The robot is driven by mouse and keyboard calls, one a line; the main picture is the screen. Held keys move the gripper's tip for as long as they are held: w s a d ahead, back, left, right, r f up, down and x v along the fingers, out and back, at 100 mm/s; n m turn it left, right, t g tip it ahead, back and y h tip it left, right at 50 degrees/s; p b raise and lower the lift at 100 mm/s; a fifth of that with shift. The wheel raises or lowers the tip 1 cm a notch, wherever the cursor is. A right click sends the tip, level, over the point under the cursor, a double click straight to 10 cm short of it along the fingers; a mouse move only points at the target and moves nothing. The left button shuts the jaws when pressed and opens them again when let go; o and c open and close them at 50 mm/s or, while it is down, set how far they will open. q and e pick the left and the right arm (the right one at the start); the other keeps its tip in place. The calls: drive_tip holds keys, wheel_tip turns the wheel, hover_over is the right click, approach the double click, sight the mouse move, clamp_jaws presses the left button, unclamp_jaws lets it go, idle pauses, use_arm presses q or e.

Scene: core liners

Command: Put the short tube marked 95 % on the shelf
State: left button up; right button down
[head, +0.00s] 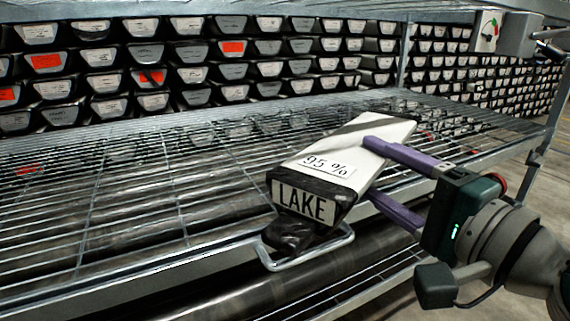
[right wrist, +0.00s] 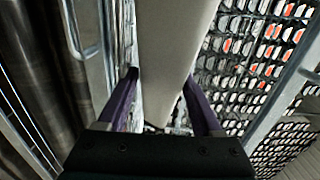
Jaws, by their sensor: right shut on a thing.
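The short tube (head: 345,150) is a pale, long, trough-like liner with a "95 %" label on top and a dark end plate reading LAKE. My right gripper (head: 370,168) has its purple fingers on either side of the tube, shut on it from the right. The tube is tilted, with its LAKE end at the shelf's front edge. The wire shelf (head: 130,190) lies under and behind it; I cannot tell whether the tube touches the wires. In the right wrist view the tube (right wrist: 172,50) runs between both fingers. My left gripper is not in view.
A metal loop handle (head: 310,254) sticks out at the shelf's front edge, below the tube. Racks of stacked liners (head: 190,60) with white and orange ends stand behind. The wire shelf's left part is clear. An upright post (head: 403,55) stands at the back.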

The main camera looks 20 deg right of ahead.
wheel_tip(320, 180, down, 3)
drive_tip(key=b, duration=0.3)
drive_tip(key=shift+w+f, duration=0.1)
drive_tip(key=shift+f+b, duration=0.4)
drive_tip(key=shift+b, duration=0.05)
drive_tip(key=c, duration=0.5)
unclamp_jaws()
drive_tip(key=shift+f, duration=0.3)
drive_tip(key=o, duration=0.5)
drive_tip(key=shift+r, duration=0.1)
drive_tip(key=shift+c, duration=0.2)
